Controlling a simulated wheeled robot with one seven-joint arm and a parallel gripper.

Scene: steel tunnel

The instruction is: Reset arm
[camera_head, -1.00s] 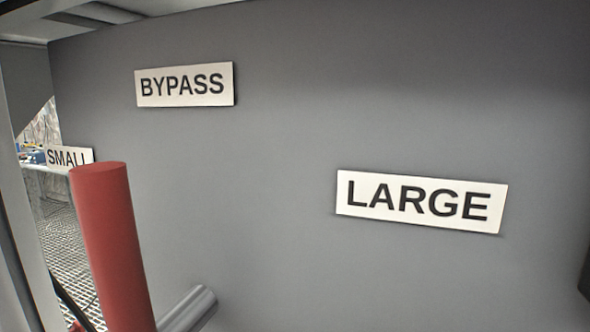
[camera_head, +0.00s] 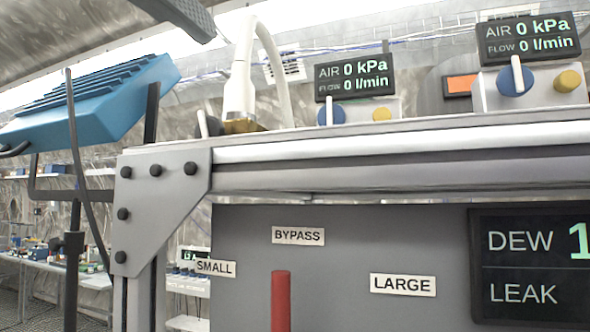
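My gripper cannot be made out in this view. A dark grey piece (camera_head: 183,14) enters at the top edge; I cannot tell whether it belongs to my arm. A red upright handle (camera_head: 281,301) stands in front of a grey panel (camera_head: 350,240). The handle is between the signs SMALL (camera_head: 215,268) on the left and LARGE (camera_head: 403,284) on the right, below the sign BYPASS (camera_head: 298,236). Its lower end is cut off by the frame.
A metal frame beam (camera_head: 400,150) crosses above the panel. On it stand two AIR displays (camera_head: 355,76) (camera_head: 528,38) reading 0 kPa. A DEW and LEAK display (camera_head: 535,265) is at right. Benches (camera_head: 60,270) stand behind.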

